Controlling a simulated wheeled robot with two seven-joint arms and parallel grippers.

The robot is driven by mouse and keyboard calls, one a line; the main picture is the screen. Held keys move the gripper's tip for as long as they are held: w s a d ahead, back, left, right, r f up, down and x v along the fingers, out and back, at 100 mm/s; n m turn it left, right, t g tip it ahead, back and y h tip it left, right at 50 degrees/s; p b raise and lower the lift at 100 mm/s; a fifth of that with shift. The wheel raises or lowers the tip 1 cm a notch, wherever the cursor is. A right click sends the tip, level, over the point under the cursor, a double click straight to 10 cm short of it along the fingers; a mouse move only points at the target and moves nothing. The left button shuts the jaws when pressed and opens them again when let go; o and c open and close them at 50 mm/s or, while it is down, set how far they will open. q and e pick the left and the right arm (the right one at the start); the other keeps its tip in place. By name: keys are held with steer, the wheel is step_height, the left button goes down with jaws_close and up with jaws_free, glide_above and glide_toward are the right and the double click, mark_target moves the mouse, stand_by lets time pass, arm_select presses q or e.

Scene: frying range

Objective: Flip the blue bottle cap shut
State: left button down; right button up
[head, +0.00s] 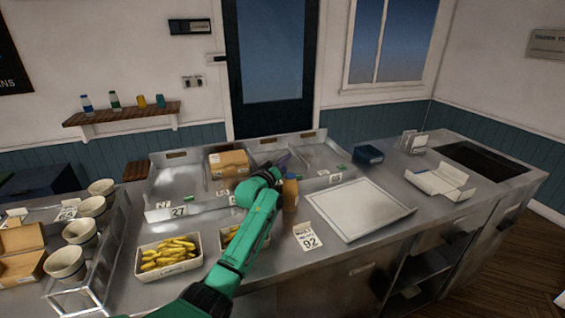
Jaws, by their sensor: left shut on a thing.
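My left gripper (281,166) is at the far end of my green arm, above the middle of the counter. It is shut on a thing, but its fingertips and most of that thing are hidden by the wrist. A small purple-grey shape (284,158) shows just past the wrist; I cannot tell what it is. An amber bottle (290,194) stands upright close to the right of the wrist, its top partly covered. No blue bottle cap can be made out clearly near the gripper. My right gripper is out of view.
A steel tray (172,212) with a cardboard box (229,162) lies behind the arm. A white tray (358,208) is to the right, a dark blue box (368,154) behind it. Yellow food fills a container (167,270) at front. Small bottles (115,100) stand on a wall shelf.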

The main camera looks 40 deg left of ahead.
arm_select(q)
steer(key=shift+d+m, duration=0.15)
steer(key=shift+m, duration=0.45)
steer(key=c, duration=0.9)
jaws_free()
